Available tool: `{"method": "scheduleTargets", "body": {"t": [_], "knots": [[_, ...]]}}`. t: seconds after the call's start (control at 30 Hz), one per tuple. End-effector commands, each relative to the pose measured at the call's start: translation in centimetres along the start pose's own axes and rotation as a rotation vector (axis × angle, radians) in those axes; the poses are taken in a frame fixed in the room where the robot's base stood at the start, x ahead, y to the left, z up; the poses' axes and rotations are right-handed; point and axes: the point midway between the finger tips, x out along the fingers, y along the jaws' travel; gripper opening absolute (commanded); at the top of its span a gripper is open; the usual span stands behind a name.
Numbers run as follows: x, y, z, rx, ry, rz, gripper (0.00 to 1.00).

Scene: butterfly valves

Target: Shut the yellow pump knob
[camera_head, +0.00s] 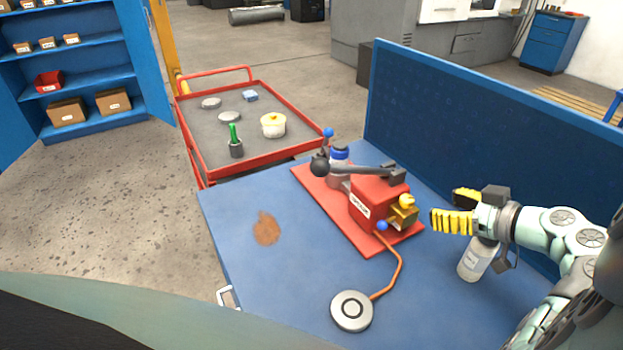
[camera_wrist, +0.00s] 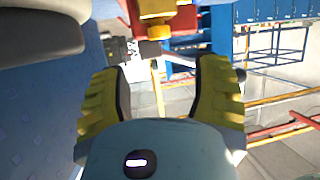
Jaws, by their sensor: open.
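The yellow pump knob (camera_head: 405,201) sits on a brass-yellow fitting at the right end of the red pump block (camera_head: 368,200). In the wrist view, yellow parts of the fitting (camera_wrist: 157,28) show at the top, beyond the fingertips; which part is the knob is unclear there. My gripper (camera_head: 443,207), with yellow ribbed fingers, is a short way right of the knob, pointing at it. Its fingers are apart and empty, and it also shows in the wrist view (camera_wrist: 162,72). It does not appear to touch the knob.
A white bottle (camera_head: 477,260) stands just below my gripper. A black-knobbed lever (camera_head: 350,168) lies over the pump. An orange hose leads to a round grey disc (camera_head: 351,311). A blue panel (camera_head: 470,135) rises behind. The table's front left is mostly clear.

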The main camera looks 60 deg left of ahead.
Motion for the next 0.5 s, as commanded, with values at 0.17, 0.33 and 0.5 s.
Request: {"method": "scheduleTargets", "body": {"t": [0.17,0.33,0.5], "knots": [[3.5,-0.3,-0.4,0.0,-0.001,-0.013,0.62],[6.1,-0.2,-0.3,0.0,0.001,-0.009,0.62],[8.1,-0.1,-0.3,-0.003,0.001,-0.007,0.62]]}}
